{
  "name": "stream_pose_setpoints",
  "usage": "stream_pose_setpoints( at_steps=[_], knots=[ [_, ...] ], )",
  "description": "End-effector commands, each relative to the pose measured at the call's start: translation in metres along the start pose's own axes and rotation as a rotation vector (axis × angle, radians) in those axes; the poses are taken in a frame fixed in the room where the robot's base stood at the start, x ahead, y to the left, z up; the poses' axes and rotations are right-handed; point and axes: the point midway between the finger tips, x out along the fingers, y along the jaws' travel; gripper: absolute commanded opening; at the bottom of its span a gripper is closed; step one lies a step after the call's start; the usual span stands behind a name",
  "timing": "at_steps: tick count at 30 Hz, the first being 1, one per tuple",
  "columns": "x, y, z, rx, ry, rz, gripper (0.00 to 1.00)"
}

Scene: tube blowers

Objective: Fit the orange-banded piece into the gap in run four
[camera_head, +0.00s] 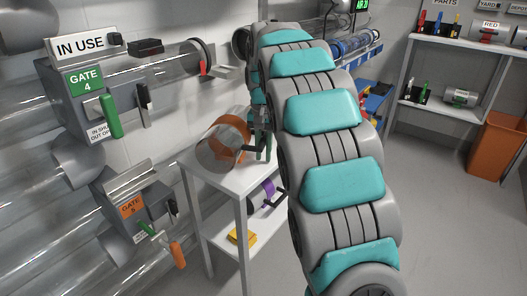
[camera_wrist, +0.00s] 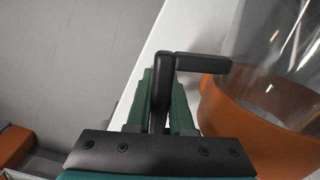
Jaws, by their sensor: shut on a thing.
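The orange-banded piece (camera_head: 232,132), a clear tube with an orange band and a black handle, lies on the white stand's top (camera_head: 238,178). In the wrist view its orange band (camera_wrist: 262,112) and clear wall fill the right side. My gripper (camera_head: 263,145) is at the piece's right side, partly hidden by my arm. In the wrist view my gripper (camera_wrist: 161,105) has its green fingers shut on the black handle (camera_wrist: 200,64). Run four passes the GATE 4 housing (camera_head: 85,95), and its clear tube ends at a collar (camera_head: 204,57). A grey bracket (camera_head: 226,72) is beside that end.
An IN USE sign (camera_head: 80,46) tops gate 4. The lower gate housing (camera_head: 137,212), with an orange label, stands left of the stand. A purple-banded piece (camera_head: 267,192) and a yellow item (camera_head: 241,237) are on the lower shelf. An orange bin (camera_head: 497,146) stands far right; floor between is clear.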

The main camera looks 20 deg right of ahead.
Motion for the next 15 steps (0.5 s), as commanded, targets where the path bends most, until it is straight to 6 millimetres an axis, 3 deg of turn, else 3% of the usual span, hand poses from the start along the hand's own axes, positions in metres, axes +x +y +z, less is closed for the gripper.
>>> stream_pose_setpoints(
  at_steps=[7,8,15],
  knots=[
    [0.0022,-0.0001,0.0001,-0.001,0.0,0.0,0.0],
    [0.0018,-0.0001,-0.0001,-0.001,0.001,0.0,0.23],
    [0.0016,-0.0002,-0.0001,-0.001,0.001,0.0,0.5]
  ],
)
